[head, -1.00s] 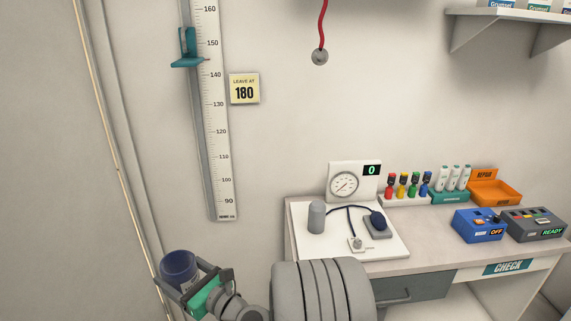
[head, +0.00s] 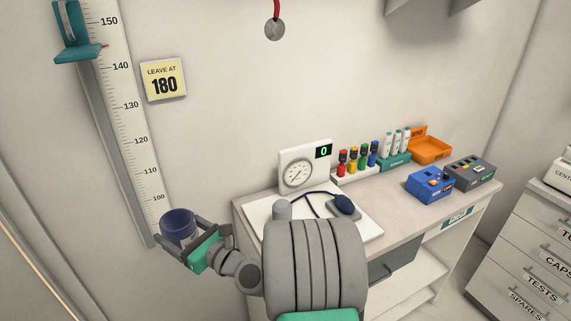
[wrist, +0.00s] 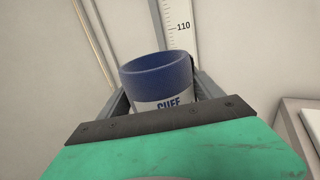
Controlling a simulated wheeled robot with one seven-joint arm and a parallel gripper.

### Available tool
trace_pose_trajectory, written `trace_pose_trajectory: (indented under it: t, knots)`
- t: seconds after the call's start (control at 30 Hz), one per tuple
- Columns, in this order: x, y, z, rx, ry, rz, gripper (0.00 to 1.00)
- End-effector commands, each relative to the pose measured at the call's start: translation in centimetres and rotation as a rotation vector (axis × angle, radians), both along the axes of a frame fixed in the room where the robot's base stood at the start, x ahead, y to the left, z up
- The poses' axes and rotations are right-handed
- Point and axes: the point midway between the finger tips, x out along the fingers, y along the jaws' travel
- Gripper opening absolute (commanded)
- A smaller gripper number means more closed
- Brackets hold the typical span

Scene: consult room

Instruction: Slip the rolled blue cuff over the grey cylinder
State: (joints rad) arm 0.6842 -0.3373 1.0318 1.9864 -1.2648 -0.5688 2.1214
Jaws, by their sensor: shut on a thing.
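The rolled blue cuff (head: 178,226) is in my gripper (head: 181,240), in front of the wall at the lower left of the head view. In the wrist view the cuff (wrist: 158,80) stands open end up between the fingers, with a pale band lettered CUFF. My gripper is shut on it. The grey cylinder (head: 282,209) stands upright on the white board (head: 362,222) on the desk, to the right of the cuff and apart from it. My arm hides the cylinder's lower part.
On the desk (head: 415,215) stand a gauge panel (head: 303,170) reading 0, several coloured tubes, an orange bin (head: 430,149) and two device boxes. A dark bulb (head: 344,204) on a tube lies on the board. A height scale (head: 118,100) hangs on the left wall.

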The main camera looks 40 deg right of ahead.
Motion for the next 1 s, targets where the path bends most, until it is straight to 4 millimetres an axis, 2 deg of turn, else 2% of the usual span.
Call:
trace_pose_trajectory:
  t: [0.03,0.17,0.3,0.4,0.5,0.6,0.7,1.0]
  knots:
    - [0.1,-2.6,0.8,-0.004,-0.009,-0.037,0.33]
    - [-0.5,-10.1,3.4,-0.003,-0.016,-0.14,0.33]
    - [-2.9,-18.3,6.4,-0.007,-0.012,-0.261,0.33]
    - [-5.1,-22.8,8.3,-0.008,-0.005,-0.335,0.33]
    - [-6.9,-25.6,9.5,-0.007,0.005,-0.386,0.33]
    - [-7.8,-26.9,10.2,-0.006,0.01,-0.41,0.33]
    - [-7.9,-27.1,10.1,-0.005,0.012,-0.414,0.33]
    - [-7.8,-27.0,7.7,-0.006,0.012,-0.411,0.33]
